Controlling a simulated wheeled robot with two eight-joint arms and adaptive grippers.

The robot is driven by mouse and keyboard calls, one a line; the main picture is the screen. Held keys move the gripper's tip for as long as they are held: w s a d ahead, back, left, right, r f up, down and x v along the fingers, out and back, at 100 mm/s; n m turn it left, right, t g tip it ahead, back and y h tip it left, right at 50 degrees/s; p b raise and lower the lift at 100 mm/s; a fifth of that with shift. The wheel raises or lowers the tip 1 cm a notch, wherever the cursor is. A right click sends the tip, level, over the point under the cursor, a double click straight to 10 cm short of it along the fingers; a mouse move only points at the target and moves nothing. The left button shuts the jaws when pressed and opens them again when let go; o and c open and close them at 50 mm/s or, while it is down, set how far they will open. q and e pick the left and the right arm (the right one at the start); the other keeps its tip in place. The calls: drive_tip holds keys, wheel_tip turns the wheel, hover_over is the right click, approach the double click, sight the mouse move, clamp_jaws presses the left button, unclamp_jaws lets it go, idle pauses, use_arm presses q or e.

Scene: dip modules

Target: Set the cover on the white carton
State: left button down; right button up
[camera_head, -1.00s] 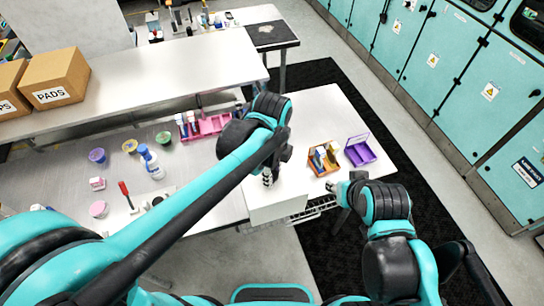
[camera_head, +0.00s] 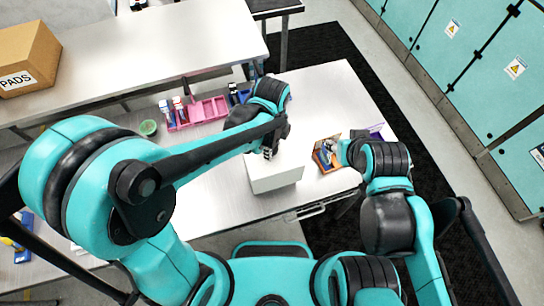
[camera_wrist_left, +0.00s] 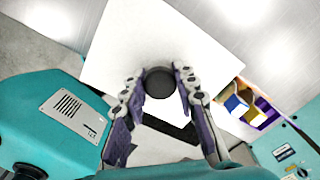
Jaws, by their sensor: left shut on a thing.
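The white carton (camera_head: 275,184) stands near the front edge of the metal table in the head view, with its front face showing. The white cover (camera_wrist_left: 120,50) fills the middle of the left wrist view as a flat square with a round black knob (camera_wrist_left: 159,82). My left gripper (camera_head: 268,153) is shut on this knob, one finger on each side. A dark strip shows just below the knob in the wrist view. I cannot tell whether the cover rests on the carton or hangs just above it. My right gripper (camera_head: 342,153) is beside the orange bin; its jaws are not clear.
An orange bin (camera_head: 327,166) with items stands right of the carton, with a purple bin (camera_head: 376,131) behind my right arm. A pink tray (camera_head: 208,110) with bottles and a green bowl (camera_head: 148,128) are to the left. A PADS box (camera_head: 32,62) sits on the shelf.

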use_arm(q)
drive_tip(key=f, duration=0.4)
drive_tip(key=shift+w+b, duration=0.2)
drive_tip(key=shift+b, duration=0.1)
drive_tip(key=shift+f, duration=0.2)
drive_tip(key=shift+s, duration=0.1)
drive_tip(key=shift+f+b, duration=0.3)
drive_tip(key=c, duration=1.2)
unclamp_jaws()
